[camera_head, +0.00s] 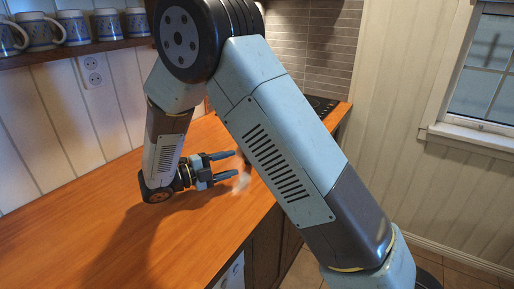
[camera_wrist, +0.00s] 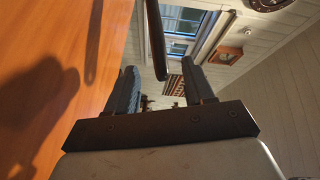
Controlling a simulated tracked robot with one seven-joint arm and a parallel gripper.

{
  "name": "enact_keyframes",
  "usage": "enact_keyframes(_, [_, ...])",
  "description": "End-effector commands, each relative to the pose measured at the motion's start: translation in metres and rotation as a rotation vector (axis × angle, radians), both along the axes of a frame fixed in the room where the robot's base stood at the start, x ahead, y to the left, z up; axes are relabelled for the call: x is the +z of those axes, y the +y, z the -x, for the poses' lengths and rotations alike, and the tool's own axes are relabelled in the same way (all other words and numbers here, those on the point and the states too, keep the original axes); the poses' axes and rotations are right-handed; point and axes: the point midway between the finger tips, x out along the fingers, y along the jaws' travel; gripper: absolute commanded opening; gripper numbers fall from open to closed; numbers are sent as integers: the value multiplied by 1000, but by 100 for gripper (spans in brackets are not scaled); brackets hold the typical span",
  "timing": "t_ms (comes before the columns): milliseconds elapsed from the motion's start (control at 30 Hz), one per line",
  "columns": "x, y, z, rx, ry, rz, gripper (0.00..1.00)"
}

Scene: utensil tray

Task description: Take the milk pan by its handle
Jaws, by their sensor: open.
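My gripper (camera_head: 235,164) is open, low over the wooden counter, its fingers pointing right in the head view. In the wrist view my gripper (camera_wrist: 159,66) shows both fingers apart. A dark, slim bar, which looks like the milk pan's handle (camera_wrist: 154,35), comes down from the top edge and ends in the gap between the fingers as seen there. I cannot tell how deep it lies between them; no grip on it shows. In the head view a pale, blurred shape, perhaps the milk pan (camera_head: 241,183), is by the fingertips, largely hidden by my arm. The pan's body is out of the wrist view.
The orange wooden counter (camera_head: 80,225) is clear left of my gripper. Blue-and-white mugs (camera_head: 73,28) stand on a shelf at upper left. A dark hob (camera_head: 322,105) lies at the counter's far end. A window (camera_head: 489,65) is at right.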

Motion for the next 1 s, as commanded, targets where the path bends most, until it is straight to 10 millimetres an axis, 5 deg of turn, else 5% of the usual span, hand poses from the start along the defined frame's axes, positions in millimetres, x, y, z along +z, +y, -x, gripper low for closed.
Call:
enact_keyframes(200, [0, -30, -12, -1, -1, 0, 53])
enact_keyframes(1000, [-3, -87, -36, 1, -1, -2, 53])
